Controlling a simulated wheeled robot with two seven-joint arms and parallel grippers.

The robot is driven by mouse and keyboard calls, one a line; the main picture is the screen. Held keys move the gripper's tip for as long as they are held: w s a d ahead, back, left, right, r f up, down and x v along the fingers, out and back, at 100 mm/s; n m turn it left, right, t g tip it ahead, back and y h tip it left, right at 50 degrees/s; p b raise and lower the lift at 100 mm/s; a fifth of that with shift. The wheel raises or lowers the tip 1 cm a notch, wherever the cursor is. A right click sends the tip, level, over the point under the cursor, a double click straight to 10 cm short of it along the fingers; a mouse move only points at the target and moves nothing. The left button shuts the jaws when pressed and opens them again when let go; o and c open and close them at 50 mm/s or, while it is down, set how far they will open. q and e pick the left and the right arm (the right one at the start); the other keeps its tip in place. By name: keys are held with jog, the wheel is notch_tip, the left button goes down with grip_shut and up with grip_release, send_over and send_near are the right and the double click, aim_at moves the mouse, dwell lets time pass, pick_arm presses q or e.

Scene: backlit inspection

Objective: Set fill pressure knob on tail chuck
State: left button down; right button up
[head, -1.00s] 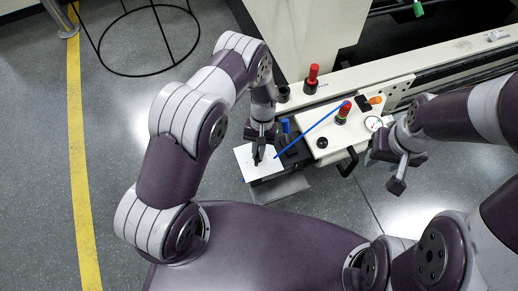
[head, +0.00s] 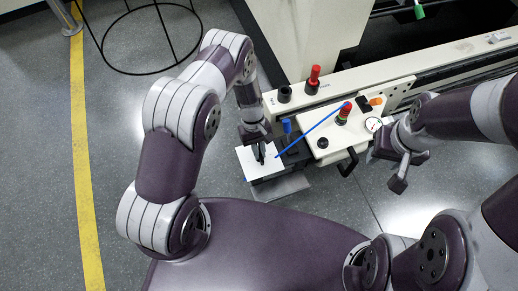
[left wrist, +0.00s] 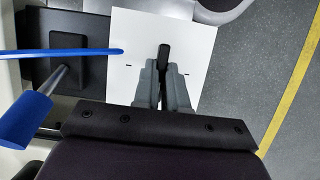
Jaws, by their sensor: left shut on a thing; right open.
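A white square plate (head: 244,157) sits on a black block at the tail end of the cream machine; it also shows in the left wrist view (left wrist: 205,40). A small black knob or lever (left wrist: 164,52) stands over the plate. My left gripper (head: 260,155) is shut on it; in the left wrist view the grey fingers (left wrist: 164,72) clasp it from both sides. Its base and any marked setting are hidden or too small to read. My right gripper (head: 398,170) is open and empty, right of the machine's panel, touching nothing visible.
A blue rod (head: 312,129) slants close to the plate. A blue-ended handle (left wrist: 25,120) is left of my left fingers. The panel bears a red knob (head: 344,112), a dial gauge (head: 374,124), an orange knob (head: 376,101) and a black knob (head: 323,143).

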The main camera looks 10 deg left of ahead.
pick_arm(q)
jog(key=shift+s+f, duration=0.2)
jog(key=shift+s, duration=0.1)
jog(key=c, duration=1.2)
grip_release()
jog(key=shift+w, duration=0.1)
jog(key=shift+w, duration=0.1)
jog(key=shift+w+r, duration=0.1)
jog(key=shift+r, duration=0.25)
jog(key=p+v, duration=0.2)
jog(key=v, duration=1)
jog(key=shift+a, duration=0.1)
jog(key=shift+w+f, duration=0.1)
